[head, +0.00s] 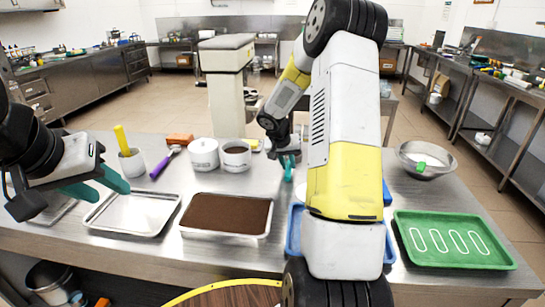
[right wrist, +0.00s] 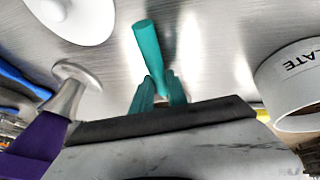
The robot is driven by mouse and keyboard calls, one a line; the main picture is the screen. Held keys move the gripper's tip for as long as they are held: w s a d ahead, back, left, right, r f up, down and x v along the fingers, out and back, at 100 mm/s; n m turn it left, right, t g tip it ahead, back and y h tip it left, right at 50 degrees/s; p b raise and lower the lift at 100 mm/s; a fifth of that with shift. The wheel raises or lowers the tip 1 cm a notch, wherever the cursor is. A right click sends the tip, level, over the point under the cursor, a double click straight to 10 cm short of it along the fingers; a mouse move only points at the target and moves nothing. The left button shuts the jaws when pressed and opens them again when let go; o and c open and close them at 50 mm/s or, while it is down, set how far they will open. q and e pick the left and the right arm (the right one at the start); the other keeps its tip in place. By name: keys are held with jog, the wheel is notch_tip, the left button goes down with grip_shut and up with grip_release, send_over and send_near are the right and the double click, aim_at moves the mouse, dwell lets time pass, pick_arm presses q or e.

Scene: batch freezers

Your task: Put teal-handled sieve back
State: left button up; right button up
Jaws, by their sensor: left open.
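My right gripper (right wrist: 160,90) has its teal fingers close together around a teal handle (right wrist: 148,50) in the right wrist view. The handle's capped end sticks out past the fingertips, and no mesh shows; the sieve's head is hidden. In the head view the right gripper (head: 288,168) is low over the table, just right of the dark-filled cup (head: 236,156), with my arm covering much of the area. My left gripper (head: 95,185) is open and empty at the left, above the table near the empty metal tray (head: 133,214).
A tray of brown material (head: 227,214), a white cup (head: 203,154), a purple-handled scoop (head: 165,163) and a beaker (head: 132,161) stand at left. A green tray (head: 454,240) and metal bowl (head: 427,160) are at right.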

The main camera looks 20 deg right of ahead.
jog(key=o, duration=0.4)
jog(key=s+a+r+n+y, duration=0.1)
jog(key=s+a+r, duration=0.3)
jog(key=s+r, duration=0.45)
jog(key=s+a+r+n+y, duration=0.1)
jog(key=s+a+r, duration=0.4)
jog(key=r, duration=0.6)
jog(key=s+a+r+n+t+y, duration=0.1)
jog(key=s+a, duration=0.3)
jog(key=s, duration=0.4)
jog(key=s+a+r+n+t+y, duration=0.1)
jog(key=s+a+r+n+y, duration=0.1)
jog(key=s, duration=0.7)
jog(key=shift+a+r+t+y, duration=0.2)
jog(key=shift+a+t+y, duration=0.3)
jog(key=shift+a, duration=0.8)
